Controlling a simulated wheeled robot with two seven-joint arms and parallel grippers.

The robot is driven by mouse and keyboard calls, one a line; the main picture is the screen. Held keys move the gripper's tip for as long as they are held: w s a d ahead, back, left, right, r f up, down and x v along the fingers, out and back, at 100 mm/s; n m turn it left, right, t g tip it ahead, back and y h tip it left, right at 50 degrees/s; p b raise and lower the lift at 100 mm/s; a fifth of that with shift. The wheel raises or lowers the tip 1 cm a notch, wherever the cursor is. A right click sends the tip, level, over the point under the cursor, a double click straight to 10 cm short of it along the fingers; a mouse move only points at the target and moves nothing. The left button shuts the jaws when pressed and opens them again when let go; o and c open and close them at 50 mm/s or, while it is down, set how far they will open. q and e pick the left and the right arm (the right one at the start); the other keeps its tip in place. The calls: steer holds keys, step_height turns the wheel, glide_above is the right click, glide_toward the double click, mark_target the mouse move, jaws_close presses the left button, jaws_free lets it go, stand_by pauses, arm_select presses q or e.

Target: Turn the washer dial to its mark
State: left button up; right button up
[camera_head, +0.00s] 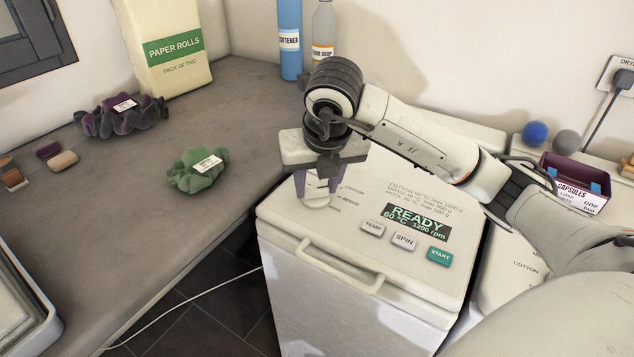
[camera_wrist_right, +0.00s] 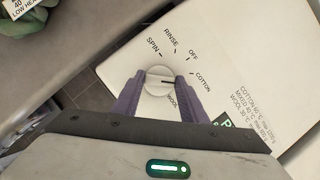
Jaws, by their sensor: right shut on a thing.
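The washer (camera_head: 350,310) is a white toploader in the middle of the head view. Its panel has a lit display (camera_head: 416,222) reading READY, 60 °C, 1200 rpm. My right gripper (camera_head: 319,190) reaches down over the panel's left part, its purple fingers shut on the dial. In the right wrist view the round white dial (camera_wrist_right: 157,82) sits between the two fingertips. A dark line on it points right, between the COTTON and WOOL labels, where a finger covers the panel. SPIN, RINSE and OFF also show around it. My left gripper is not in view.
Green (camera_head: 199,171) and purple (camera_head: 121,116) scrunched cloths lie on the grey counter (camera_head: 120,220). A paper rolls pack (camera_head: 165,50) and bottles (camera_head: 290,40) stand behind. A second white machine and a capsules box (camera_head: 575,184) are at the right. A handle (camera_head: 340,268) fronts the washer lid.

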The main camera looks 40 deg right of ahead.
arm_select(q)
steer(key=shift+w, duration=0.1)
arm_select(e)
steer(key=o, duration=1)
steer(key=shift+o, duration=0.2)
arm_select(q)
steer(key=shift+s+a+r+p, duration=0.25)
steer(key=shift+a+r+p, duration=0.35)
steer(key=shift+p, duration=0.65)
arm_select(e)
steer(key=v, duration=1)
steer(key=shift+r, duration=0.15)
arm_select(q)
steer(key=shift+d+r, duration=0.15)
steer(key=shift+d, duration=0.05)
arm_select(e)
steer(key=shift+s, duration=0.1)
